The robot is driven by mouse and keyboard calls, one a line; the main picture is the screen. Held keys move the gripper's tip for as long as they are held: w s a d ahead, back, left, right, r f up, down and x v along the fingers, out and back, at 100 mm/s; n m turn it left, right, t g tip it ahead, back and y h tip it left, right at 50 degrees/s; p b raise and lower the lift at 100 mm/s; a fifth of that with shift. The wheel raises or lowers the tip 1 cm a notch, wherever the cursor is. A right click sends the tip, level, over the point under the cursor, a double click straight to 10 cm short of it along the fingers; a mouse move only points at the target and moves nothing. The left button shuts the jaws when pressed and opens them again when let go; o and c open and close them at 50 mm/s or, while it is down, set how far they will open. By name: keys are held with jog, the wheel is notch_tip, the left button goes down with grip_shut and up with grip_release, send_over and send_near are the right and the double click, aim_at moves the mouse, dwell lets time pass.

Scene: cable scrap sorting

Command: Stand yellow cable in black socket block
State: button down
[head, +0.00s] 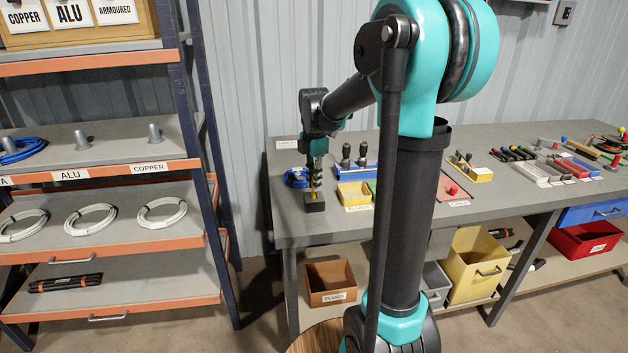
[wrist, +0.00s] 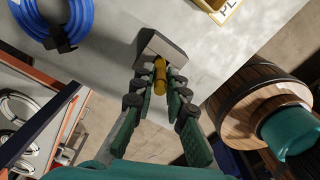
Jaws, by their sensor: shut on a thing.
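My gripper (head: 314,184) is shut on the yellow cable (wrist: 160,78), a short thick piece, at the left end of the workbench. In the wrist view my gripper (wrist: 161,84) has a finger on each side of it. The cable (head: 313,190) looks upright in the head view, its lower end at the top of the black socket block (head: 315,204). The block (wrist: 158,46) looks dark grey in the wrist view, just beyond the fingertips. The fingers and cable hide the hole, so I cannot tell how deep the cable sits.
A blue cable coil (head: 296,178) lies behind the block, and a yellow labelled bin (head: 353,194) stands to its right. A blue holder (head: 352,170) with dark pieces is farther back. The grey bench top (head: 288,219) is bare in front of the block.

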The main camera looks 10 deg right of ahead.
jog(key=shift+f, duration=0.1)
dwell(0.3)
jog(key=c, duration=1.4)
grip_release()
jog(key=shift+c, duration=0.2)
jog(key=shift+r, duration=3.55)
jog(key=shift+s, duration=0.1)
